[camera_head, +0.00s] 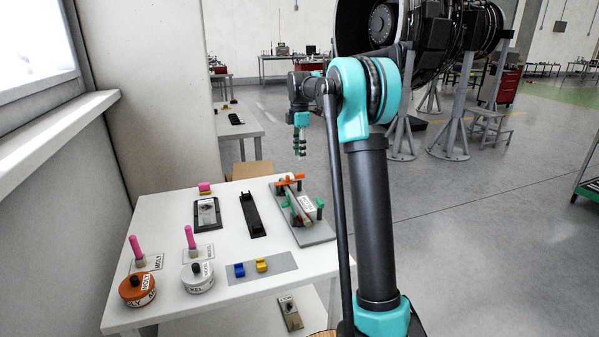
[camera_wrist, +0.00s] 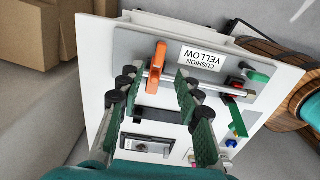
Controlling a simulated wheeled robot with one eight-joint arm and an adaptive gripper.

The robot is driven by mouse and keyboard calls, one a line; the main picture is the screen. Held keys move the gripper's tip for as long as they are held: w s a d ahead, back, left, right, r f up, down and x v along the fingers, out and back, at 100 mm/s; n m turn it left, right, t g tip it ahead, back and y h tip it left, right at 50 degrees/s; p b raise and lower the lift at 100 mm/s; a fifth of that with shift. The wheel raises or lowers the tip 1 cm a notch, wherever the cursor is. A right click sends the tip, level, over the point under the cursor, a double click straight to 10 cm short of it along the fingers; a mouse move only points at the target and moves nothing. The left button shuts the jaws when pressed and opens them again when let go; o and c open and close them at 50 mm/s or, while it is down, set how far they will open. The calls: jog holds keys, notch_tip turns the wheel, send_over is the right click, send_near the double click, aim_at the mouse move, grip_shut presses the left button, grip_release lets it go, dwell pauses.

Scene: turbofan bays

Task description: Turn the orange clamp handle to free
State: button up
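The orange clamp handle (camera_head: 290,179) is on a fixture with a grey base plate (camera_head: 318,234) at the table's back right. In the wrist view the orange handle (camera_wrist: 156,72) stands near the left end of a metal bar, beside a card reading "CUSHION YELLOW" (camera_wrist: 202,60). My gripper (camera_head: 300,148) hangs above and behind the fixture in the head view, clear of it. In the wrist view my gripper's (camera_wrist: 156,88) green-padded fingers are apart and empty, with the orange handle showing beyond the gap between them. Contact with the handle is not visible.
Green handles (camera_wrist: 238,122) are on the same fixture. The white table (camera_head: 177,218) also bears a black holder (camera_head: 252,214), an orange tin (camera_head: 137,290), a white tin (camera_head: 197,278), pink-handled brushes, and blue and yellow pieces. A wall stands at left; the space above the table is open.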

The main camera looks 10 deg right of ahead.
aim_at(298, 177)
notch_tip(298, 177, down, 8)
jog(key=shift+f, duration=0.15)
jog(key=shift+c, duration=0.4)
grip_shut()
